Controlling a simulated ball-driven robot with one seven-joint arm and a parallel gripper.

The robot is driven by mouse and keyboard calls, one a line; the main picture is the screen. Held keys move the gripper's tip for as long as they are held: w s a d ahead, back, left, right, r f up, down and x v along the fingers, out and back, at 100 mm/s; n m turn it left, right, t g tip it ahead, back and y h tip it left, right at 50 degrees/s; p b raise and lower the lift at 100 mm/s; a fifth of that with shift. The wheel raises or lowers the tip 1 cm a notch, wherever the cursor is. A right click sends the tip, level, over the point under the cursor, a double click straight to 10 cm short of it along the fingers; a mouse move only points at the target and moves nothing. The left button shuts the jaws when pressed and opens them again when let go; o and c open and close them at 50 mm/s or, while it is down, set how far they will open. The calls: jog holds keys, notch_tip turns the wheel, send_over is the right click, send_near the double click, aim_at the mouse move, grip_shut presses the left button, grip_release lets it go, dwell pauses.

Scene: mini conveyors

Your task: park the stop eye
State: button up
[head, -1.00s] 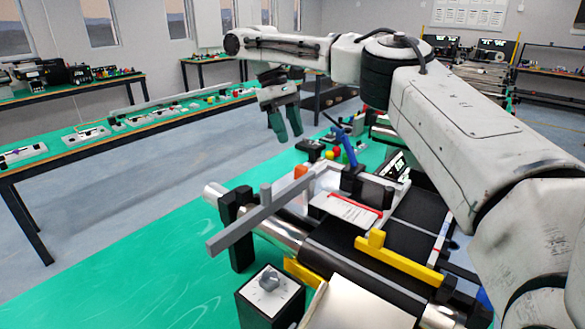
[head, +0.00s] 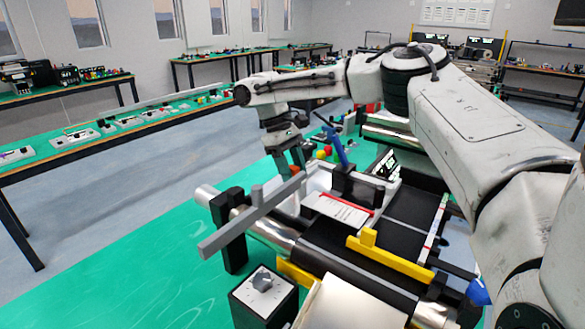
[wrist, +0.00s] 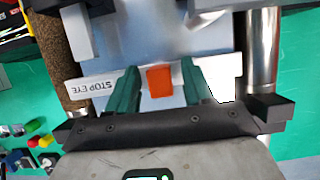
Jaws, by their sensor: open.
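The stop eye is an orange block (wrist: 160,82) on a white strip printed "STOP EYE" (wrist: 97,88), which reads upside down in the wrist view. My gripper (wrist: 161,74) is open, with one green finger on each side of the orange block and a small gap visible on both sides. In the head view my gripper (head: 291,166) hangs over the far left end of the conveyor, and the orange block (head: 295,170) shows only partly by its fingertips. I cannot tell how deep the fingers reach around it.
A grey bar (head: 245,222) slants over the conveyor's near left end. A yellow bar (head: 390,258) crosses the belt. A blue lever (head: 335,147) stands near my gripper. A knob box (head: 264,295) sits in front. The green table (head: 130,270) is clear at left.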

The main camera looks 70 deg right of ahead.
jog(key=shift+c, duration=0.4)
grip_shut()
jog(key=shift+a, duration=0.1)
